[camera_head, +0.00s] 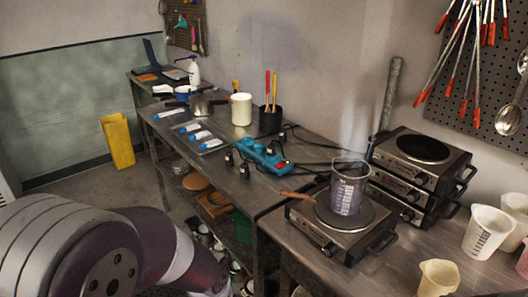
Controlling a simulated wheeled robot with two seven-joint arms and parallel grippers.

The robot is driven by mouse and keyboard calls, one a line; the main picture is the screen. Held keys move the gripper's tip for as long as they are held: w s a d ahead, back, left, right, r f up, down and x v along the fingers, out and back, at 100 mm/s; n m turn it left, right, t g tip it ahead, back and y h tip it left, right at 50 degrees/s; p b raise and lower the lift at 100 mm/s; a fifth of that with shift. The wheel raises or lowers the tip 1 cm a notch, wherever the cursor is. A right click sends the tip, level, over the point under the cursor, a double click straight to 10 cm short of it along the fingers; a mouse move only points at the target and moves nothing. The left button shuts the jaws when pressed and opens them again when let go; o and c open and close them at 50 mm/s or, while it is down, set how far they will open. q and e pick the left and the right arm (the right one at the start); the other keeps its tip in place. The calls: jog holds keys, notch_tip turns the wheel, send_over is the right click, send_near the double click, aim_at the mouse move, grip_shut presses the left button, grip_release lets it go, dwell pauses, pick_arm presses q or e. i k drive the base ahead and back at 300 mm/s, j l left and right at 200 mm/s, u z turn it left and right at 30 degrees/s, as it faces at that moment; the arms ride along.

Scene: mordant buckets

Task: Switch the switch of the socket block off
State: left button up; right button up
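A teal socket block (262,156) lies on the metal workbench (232,192), left of the hot plate. A small red part, perhaps its switch, shows at its right end (282,165); its position is too small to tell. Dark plugs and cables lie around the block. A large purple and grey arm of mine fills the lower left corner, well short of the block. Neither of my grippers is in the frame.
A hot plate (328,236) holds a glass beaker (348,190) with purple liquid. Stacked hot plates (425,152) stand behind it. A black pot (270,120) with colored handles and a white container (241,109) stand behind the block. White cups (488,232) are at the right.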

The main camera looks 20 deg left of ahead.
aim_at(282, 164)
jog(key=k, duration=0.7)
jog(key=z, duration=1.25)
jog(key=j+z, duration=0.4)
jog(key=i+j, duration=0.1)
jog(key=j, duration=2)
jog(key=i+j, duration=0.15)
jog(key=j, duration=0.95)
